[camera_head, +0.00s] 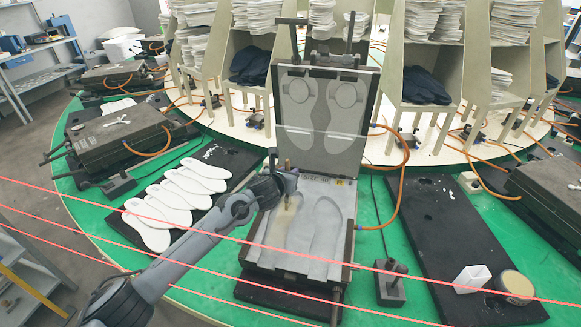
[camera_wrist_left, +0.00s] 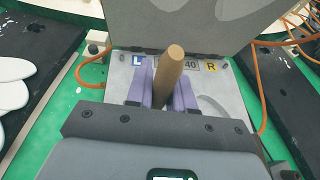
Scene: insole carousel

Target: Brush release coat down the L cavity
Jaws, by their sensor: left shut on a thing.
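The open mould (camera_head: 300,262) stands in the middle with its lid (camera_head: 322,115) raised behind it. Its lower half has two insole cavities; the left one (camera_head: 276,228) is the L cavity, and the right one (camera_head: 325,228) lies beside it. My left gripper (camera_head: 286,190) is over the upper part of the L cavity, shut on a brush with a wooden handle (camera_wrist_left: 170,75). The handle stands up between the purple fingers. The brush's lower end is over the L cavity; contact cannot be told. A blue L label (camera_wrist_left: 138,60) and yellow R label (camera_wrist_left: 211,65) show behind. My right gripper is not in view.
White insoles (camera_head: 170,205) lie on a black board at the left. A white cup (camera_head: 472,279) and a round tin (camera_head: 515,286) stand on the right board (camera_head: 450,235). Orange hoses (camera_head: 403,180) run beside the mould. Pink lines cross the front.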

